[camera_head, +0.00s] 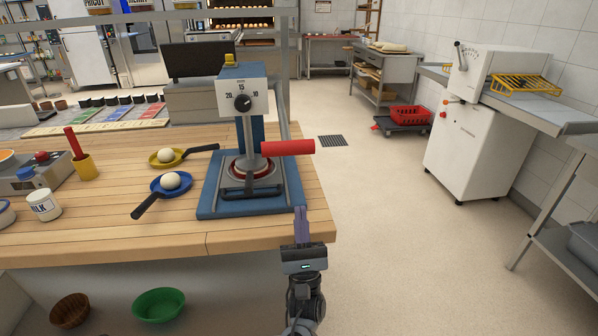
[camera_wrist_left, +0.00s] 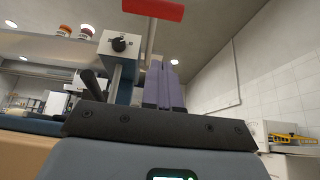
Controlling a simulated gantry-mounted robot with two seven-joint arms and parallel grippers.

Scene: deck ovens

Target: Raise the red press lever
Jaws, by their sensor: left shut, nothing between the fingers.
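The press (camera_head: 242,130) stands on its blue base at the right end of the wooden counter, with a dial on its white face. Its red lever handle (camera_head: 288,147) sticks out to the right, roughly level. In the left wrist view the red lever handle (camera_wrist_left: 153,9) is at the top, above the fingers. My left gripper (camera_head: 301,210) is shut and empty, pointing up below the handle and apart from it, at the counter's right front corner. Its fingers (camera_wrist_left: 164,68) are together in the wrist view. My right gripper does not show.
A blue pan (camera_head: 171,191) and a yellow pan (camera_head: 166,164), each with a pale ball, lie left of the press. A milk jar (camera_head: 44,206) stands further left. The counter's edge (camera_head: 322,236) is close to my left gripper. Open floor lies to the right.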

